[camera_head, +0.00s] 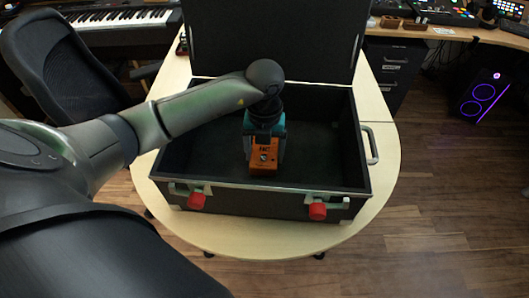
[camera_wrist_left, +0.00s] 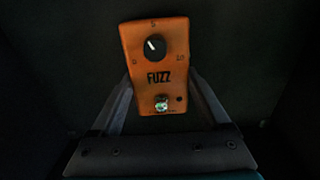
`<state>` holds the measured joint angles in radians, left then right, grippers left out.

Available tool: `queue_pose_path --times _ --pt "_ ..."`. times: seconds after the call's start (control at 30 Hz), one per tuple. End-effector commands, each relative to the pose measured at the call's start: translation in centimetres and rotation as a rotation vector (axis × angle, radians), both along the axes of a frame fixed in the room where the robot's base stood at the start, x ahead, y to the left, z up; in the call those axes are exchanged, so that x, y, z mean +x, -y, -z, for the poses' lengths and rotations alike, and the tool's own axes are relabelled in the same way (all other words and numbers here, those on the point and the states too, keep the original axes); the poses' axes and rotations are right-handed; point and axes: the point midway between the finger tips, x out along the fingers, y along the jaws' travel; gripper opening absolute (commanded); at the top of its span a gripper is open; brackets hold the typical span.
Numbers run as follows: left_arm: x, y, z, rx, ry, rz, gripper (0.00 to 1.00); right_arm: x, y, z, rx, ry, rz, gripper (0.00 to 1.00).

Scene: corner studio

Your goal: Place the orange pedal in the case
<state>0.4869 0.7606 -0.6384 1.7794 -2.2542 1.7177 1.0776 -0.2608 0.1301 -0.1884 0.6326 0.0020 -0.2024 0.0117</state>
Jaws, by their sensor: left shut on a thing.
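The orange pedal (camera_head: 263,157) is inside the open black case (camera_head: 205,140), near its middle. My left gripper (camera_head: 265,148) reaches down into the case and is shut on the pedal. In the wrist view its fingers (camera_wrist_left: 160,105) lie along both sides of the pedal's lower half. I cannot tell whether the pedal touches the case floor. The case lid (camera_head: 270,40) stands up at the back. My right gripper is not in view.
The case stands on a rounded pale wooden table (camera_head: 385,170). Red-marked latches (camera_head: 318,211) are on its front and a handle (camera_head: 371,147) on its right side. An office chair (camera_head: 65,65) stands at left. Inside the case, the floor right of the pedal looks clear.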

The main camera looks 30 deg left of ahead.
Motion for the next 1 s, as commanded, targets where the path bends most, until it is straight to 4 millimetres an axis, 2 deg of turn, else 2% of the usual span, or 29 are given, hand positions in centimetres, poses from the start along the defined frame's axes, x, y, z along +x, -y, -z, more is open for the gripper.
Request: queue_pose_path --times 0.23,0.27,0.43,0.77,0.87,1.0 --pt "0.1 0.0 0.1 0.000 0.002 0.000 0.03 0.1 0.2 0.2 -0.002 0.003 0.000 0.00" --pt "0.0 0.0 0.2 0.000 0.000 0.000 0.81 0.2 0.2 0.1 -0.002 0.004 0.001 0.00" --pt "0.0 0.0 0.1 0.000 0.000 0.000 1.00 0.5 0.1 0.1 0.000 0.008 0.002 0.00" --pt "0.0 0.0 -0.3 -0.001 0.002 0.000 1.00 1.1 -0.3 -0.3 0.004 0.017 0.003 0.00" --pt "0.1 0.0 -1.7 -0.001 0.004 0.001 1.00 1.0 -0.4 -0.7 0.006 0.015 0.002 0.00" --pt "0.2 -0.1 -4.8 0.000 0.005 0.000 1.00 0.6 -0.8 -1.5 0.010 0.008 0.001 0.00"
